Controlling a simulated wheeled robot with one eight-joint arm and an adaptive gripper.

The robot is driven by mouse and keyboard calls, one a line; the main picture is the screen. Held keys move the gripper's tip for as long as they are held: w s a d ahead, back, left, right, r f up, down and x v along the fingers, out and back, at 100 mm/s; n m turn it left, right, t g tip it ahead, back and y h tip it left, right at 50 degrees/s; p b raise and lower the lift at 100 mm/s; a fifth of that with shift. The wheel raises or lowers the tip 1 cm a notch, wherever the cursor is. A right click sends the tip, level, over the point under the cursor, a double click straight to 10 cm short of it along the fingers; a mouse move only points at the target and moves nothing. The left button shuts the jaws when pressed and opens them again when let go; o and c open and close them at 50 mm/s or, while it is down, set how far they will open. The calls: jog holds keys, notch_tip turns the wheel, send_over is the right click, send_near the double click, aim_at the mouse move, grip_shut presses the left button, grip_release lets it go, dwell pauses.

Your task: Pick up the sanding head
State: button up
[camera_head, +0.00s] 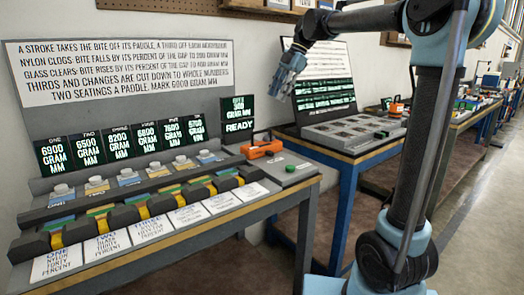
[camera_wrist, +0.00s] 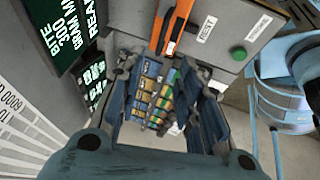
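An orange tool with a dark part, which I take for the sanding head (camera_head: 262,150), lies at the right of the near bench's back, left of a grey box. In the wrist view the orange tool (camera_wrist: 172,28) is at the top, beyond my fingers and cut by the frame edge.
A row of paddles (camera_head: 130,200) with yellow, green and blue pads runs along the bench, with paper labels in front. Lit displays (camera_head: 125,138) stand behind. The grey box (camera_head: 290,170) has a green button. A second table (camera_head: 345,145) holds an open case.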

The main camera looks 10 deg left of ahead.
aim_at(261, 131)
jog(key=x, duration=1.7)
jog(key=shift+d, duration=0.1)
grip_shut()
